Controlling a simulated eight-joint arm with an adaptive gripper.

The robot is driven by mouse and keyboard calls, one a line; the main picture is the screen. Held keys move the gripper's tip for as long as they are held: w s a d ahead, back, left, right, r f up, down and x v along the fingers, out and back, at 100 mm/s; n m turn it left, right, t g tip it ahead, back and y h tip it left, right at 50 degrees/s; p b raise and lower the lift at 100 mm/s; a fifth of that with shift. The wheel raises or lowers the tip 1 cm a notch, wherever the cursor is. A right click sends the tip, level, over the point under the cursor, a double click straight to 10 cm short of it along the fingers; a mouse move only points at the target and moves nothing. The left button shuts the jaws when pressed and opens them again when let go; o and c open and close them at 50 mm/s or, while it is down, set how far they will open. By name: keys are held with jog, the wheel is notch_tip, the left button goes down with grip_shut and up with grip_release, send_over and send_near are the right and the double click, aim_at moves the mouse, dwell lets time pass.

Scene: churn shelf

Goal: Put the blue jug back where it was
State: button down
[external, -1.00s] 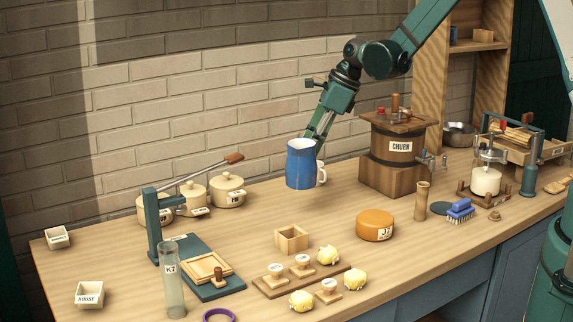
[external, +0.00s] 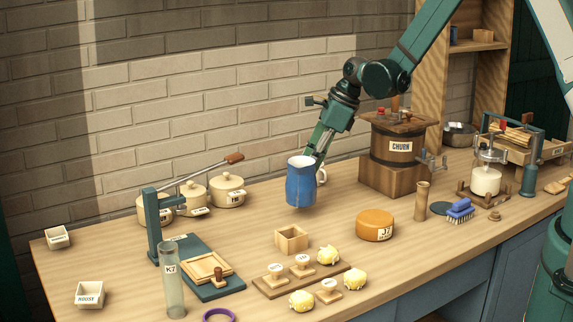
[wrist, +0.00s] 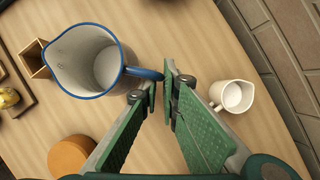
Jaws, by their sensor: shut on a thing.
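The blue jug (external: 300,186) hangs above the middle of the table in the external view, roughly upright. The wrist view looks into its pale inside, with the blue rim (wrist: 68,88) and the handle (wrist: 143,73) pointing at my fingers. My gripper (external: 314,155) is above and behind the jug. In the wrist view my gripper (wrist: 160,90) is shut on the jug's handle. The small gap between the jug's base and the table is hard to judge.
A small white jug (wrist: 232,96) stands close by on the table, mostly hidden behind the blue jug externally. A wooden box (external: 291,240), an orange cheese (external: 375,225) and the churn (external: 392,150) are around. Bare table lies left of the jug.

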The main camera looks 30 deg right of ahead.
jog(key=shift+f, duration=1.85)
jog(key=shift+f, duration=0.15)
jog(key=c, duration=2.6)
grip_release()
jog(key=shift+r, duration=0.25)
jog(key=v, duration=1.1)
jog(key=shift+s+d+r, duration=0.2)
jog(key=shift+r, duration=0.1)
jog(key=shift+r, duration=0.1)
